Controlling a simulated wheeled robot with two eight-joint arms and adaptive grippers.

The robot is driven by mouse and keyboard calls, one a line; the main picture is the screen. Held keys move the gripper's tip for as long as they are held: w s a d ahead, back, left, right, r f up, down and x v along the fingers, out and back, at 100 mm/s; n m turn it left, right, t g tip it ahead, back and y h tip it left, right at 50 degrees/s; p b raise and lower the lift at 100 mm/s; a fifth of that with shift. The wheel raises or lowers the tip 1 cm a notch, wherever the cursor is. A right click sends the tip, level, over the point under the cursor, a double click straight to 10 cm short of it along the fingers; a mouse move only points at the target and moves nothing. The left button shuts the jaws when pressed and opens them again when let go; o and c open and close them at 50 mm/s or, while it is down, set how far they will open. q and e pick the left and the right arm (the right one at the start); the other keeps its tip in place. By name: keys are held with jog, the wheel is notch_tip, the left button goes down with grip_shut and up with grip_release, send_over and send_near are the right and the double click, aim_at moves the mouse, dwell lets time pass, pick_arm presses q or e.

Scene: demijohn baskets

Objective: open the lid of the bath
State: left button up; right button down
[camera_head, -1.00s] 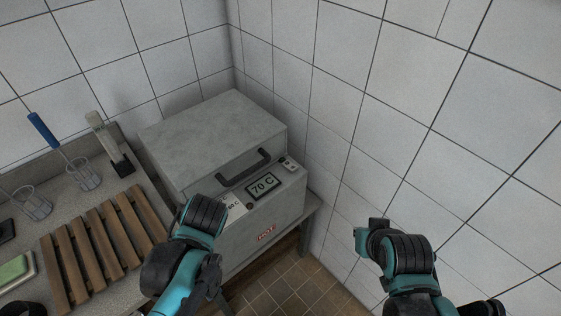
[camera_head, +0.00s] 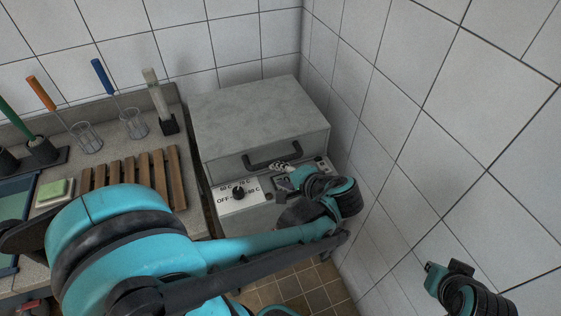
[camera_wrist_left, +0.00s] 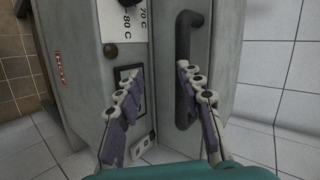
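The bath (camera_head: 243,198) is a grey metal box with a dial on its front. Its speckled grey lid (camera_head: 250,110) is down, with a dark bar handle (camera_head: 272,155) on the lid's front face. My left gripper (camera_head: 282,169) is in front of the bath, close to the handle. In the left wrist view its two fingers (camera_wrist_left: 158,88) are apart with nothing between them. The handle (camera_wrist_left: 184,60) shows there just behind the right-hand finger; contact cannot be told.
A counter left of the bath holds a wooden slatted rack (camera_head: 160,178), wire baskets with blue (camera_head: 102,76) and orange (camera_head: 40,92) handles, and a green sponge (camera_head: 53,190). Tiled walls stand close behind and right of the bath. My left arm hides part of its front.

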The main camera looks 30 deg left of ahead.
aim_at(275, 159)
pick_arm(q)
jog(key=w+a+y+b, duration=0.2)
jog(key=y, duration=0.1)
jog(key=w+a+y+b, duration=0.1)
jog(key=w+a+y, duration=0.1)
jog(key=shift+a+f, duration=0.1)
jog(key=shift+f, duration=0.15)
grip_shut()
dwell(0.7)
